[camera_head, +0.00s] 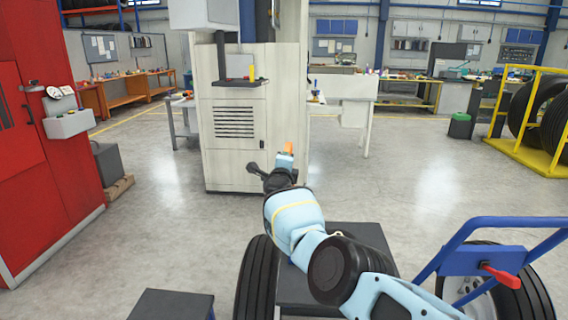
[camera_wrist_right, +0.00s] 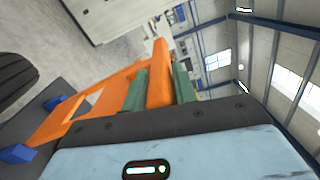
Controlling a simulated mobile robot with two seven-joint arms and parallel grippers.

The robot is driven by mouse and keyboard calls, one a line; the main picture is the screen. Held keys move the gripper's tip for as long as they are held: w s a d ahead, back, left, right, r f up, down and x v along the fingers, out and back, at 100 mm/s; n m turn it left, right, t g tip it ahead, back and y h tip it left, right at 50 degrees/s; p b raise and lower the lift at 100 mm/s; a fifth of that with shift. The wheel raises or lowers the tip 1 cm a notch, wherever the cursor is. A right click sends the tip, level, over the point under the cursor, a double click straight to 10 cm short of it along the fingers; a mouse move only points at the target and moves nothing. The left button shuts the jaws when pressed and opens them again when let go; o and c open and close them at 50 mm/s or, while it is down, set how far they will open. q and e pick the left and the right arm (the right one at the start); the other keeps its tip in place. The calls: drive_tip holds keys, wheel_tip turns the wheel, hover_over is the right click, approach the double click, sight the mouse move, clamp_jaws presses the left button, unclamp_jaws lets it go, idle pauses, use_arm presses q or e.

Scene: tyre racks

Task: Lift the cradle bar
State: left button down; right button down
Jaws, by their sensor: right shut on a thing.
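The orange cradle bar (camera_wrist_right: 159,72) runs between the two green fingers of my right gripper (camera_wrist_right: 158,92) in the right wrist view. The gripper is shut on it. The bar joins a flat orange frame (camera_wrist_right: 62,118) that extends to the lower left over a dark surface. In the head view my right arm reaches forward from the lower right, and only a small orange piece (camera_head: 289,147) shows at its far end. The arm and hand hide most of the cradle there. My left gripper is in neither view.
A tyre (camera_head: 257,283) stands left of my arm, and a wheel (camera_head: 497,298) stands at the right by a blue frame with a red handle (camera_head: 502,276). A white machine (camera_head: 234,150) is ahead. A red cabinet (camera_head: 45,160) is at left. Floor between is clear.

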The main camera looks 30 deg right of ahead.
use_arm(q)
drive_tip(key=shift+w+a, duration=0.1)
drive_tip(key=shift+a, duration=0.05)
use_arm(e)
drive_tip(key=shift+w+a+r, duration=0.15)
drive_tip(key=shift+a, duration=0.1)
drive_tip(key=c, duration=1.2)
unclamp_jaws()
drive_tip(key=shift+f, duration=0.2)
drive_tip(key=s+p, duration=0.1)
drive_tip(key=s+a+r+p, duration=0.1)
drive_tip(key=p, duration=0.1)
drive_tip(key=shift+s+a+r, duration=0.15)
drive_tip(key=shift+s+a, duration=0.05)
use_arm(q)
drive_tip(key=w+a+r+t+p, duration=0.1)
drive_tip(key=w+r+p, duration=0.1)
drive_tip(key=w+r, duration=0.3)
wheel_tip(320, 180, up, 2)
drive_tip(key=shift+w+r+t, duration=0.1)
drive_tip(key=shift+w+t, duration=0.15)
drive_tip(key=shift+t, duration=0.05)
use_arm(e)
drive_tip(key=v, duration=0.2)
drive_tip(key=f+v, duration=0.1)
drive_tip(key=v, duration=0.2)
drive_tip(key=shift+f, duration=0.1)
